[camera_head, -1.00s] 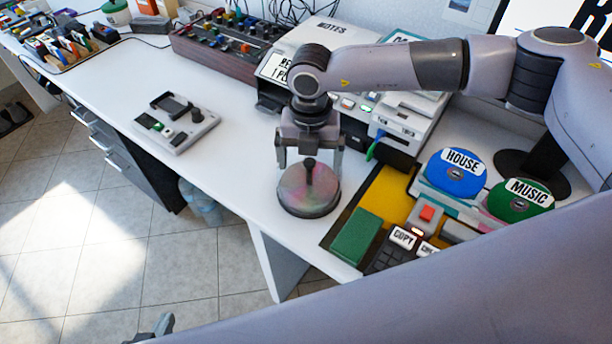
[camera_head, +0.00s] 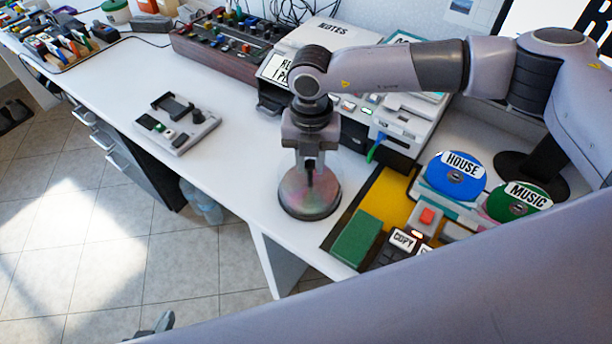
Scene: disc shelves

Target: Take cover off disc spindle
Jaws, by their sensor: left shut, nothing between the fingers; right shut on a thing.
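The disc spindle's clear domed cover (camera_head: 298,197) stands upright on the white desk, with a pinkish disc stack showing through it on a dark base. A dark knob rises from its top. My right gripper (camera_head: 310,182) is above it, pointing down, with its fingers shut on the knob. The fingers partly hide the knob. The cover sits over the spindle, and I see no gap under it. My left gripper (camera_head: 160,326) shows only as a fingertip part at the bottom edge, shut and empty, well away from the spindle.
Right of the spindle is a yellow mat with a green block (camera_head: 357,238) and a keypad. Blue HOUSE (camera_head: 455,177) and green MUSIC (camera_head: 519,201) discs stand beyond. A small grey device (camera_head: 177,125) lies left. The desk between is clear; its front edge is close.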

